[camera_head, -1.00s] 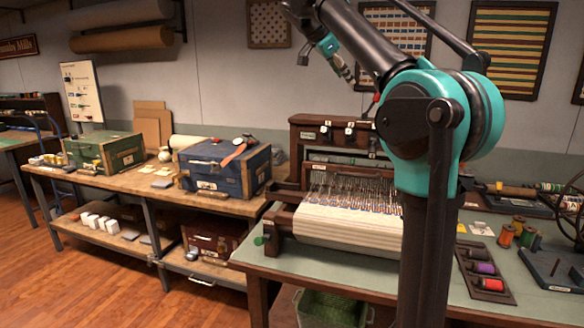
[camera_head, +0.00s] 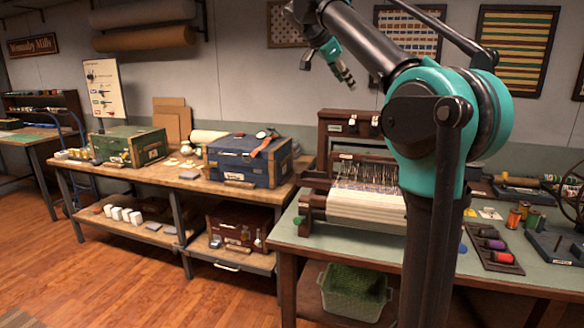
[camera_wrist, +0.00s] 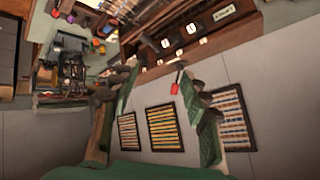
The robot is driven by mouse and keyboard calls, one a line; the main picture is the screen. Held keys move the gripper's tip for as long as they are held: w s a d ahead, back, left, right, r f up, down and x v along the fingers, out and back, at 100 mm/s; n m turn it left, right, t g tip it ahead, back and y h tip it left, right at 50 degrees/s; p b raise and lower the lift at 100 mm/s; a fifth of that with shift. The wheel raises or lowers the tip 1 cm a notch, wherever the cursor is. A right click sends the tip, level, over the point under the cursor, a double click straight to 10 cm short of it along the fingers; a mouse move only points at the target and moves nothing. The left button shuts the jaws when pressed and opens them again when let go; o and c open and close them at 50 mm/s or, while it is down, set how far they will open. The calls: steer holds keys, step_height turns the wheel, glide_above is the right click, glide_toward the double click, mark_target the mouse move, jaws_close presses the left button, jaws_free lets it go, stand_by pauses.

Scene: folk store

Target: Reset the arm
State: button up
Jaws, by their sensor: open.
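My gripper (camera_head: 341,70) hangs in the air at the top of the head view, in front of the wall and above the loom. It is open. In the wrist view my gripper (camera_wrist: 158,76) shows two green and dark fingers spread apart, with the wall and framed textiles beyond them. A small red item (camera_wrist: 174,88) shows between the fingers; I cannot tell what it is or how far off it lies. My arm is folded up on the right of the head view and hides part of the loom.
A loom (camera_head: 365,205) stands on the green-topped table (camera_head: 310,240), with thread spools (camera_head: 495,245) to the right. A blue trunk (camera_head: 235,165) and a green chest (camera_head: 120,148) sit on the wooden bench (camera_head: 190,182). A green bin (camera_head: 340,300) is below. The floor at left is clear.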

steer(key=s+d+f+n+g+y, duration=0.1)
steer(key=s+f+n, duration=0.2)
steer(key=f, duration=0.8)
steer(key=s+d+f+n+y, duration=0.15)
steer(key=s+f, duration=0.25)
steer(key=f, duration=0.7)
steer(key=s+d+f+n+g+y, duration=0.1)
steer(key=s+f+n, duration=0.2)
steer(key=f, duration=0.7)
steer(key=s+f+n+y, duration=0.3)
steer(key=s+f+n, duration=0.4)
steer(key=s+f, duration=1.5)
step_height(320, 180, down, 3)
steer(key=shift+s+a+f, duration=0.15)
steer(key=shift+a, duration=0.1)
